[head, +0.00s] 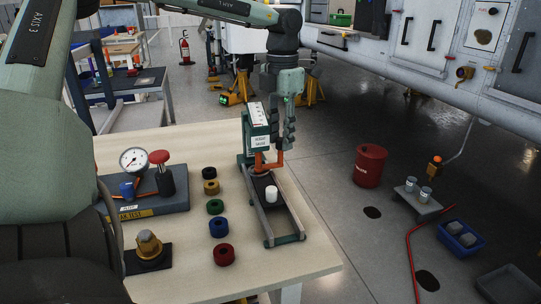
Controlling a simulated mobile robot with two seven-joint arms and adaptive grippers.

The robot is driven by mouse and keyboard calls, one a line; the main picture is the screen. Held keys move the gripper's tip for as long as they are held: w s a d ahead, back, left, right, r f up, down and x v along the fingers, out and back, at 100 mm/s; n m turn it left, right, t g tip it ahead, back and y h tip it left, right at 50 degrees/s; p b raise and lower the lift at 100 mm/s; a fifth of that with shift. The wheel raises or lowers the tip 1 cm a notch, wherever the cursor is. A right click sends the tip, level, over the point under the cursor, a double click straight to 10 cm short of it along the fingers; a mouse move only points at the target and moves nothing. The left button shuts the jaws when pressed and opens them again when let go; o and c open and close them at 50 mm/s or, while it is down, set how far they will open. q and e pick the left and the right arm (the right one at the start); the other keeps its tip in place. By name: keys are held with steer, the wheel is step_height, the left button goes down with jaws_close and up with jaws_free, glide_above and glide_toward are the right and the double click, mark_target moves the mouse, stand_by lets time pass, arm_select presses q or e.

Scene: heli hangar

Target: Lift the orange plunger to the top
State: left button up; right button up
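A device with a dark green upright and a white scale plate (257,115) stands at the right part of the table, with a long grey rail frame (290,220) in front of it. The orange plunger (268,166) sits low on the upright, with an arm reaching to the right. A small white cylinder (271,194) stands on the rail frame in front of it. My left gripper (287,143) points down beside the upright, its fingertips just above or at the plunger's right end. I cannot tell whether they touch it or how far apart they are. My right gripper is not in view.
On the pale table (190,262) are a gauge fixture (133,160), a brass fitting (149,245) and a row of several coloured rings (214,207). A red drum (369,165) stands on the floor to the right. The table's right edge runs close by the rail frame.

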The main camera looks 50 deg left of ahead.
arm_select(q)
jaws_close()
steer(key=shift+r+p, duration=1.45)
steer(key=shift+r, duration=0.95)
steer(key=shift+o, duration=1)
jaws_free()
steer(key=shift+f, duration=0.15)
steer(key=shift+r+p, duration=0.75)
steer(key=shift+r, duration=0.55)
steer(key=shift+r+p, duration=0.5)
steer(key=shift+r, duration=0.75)
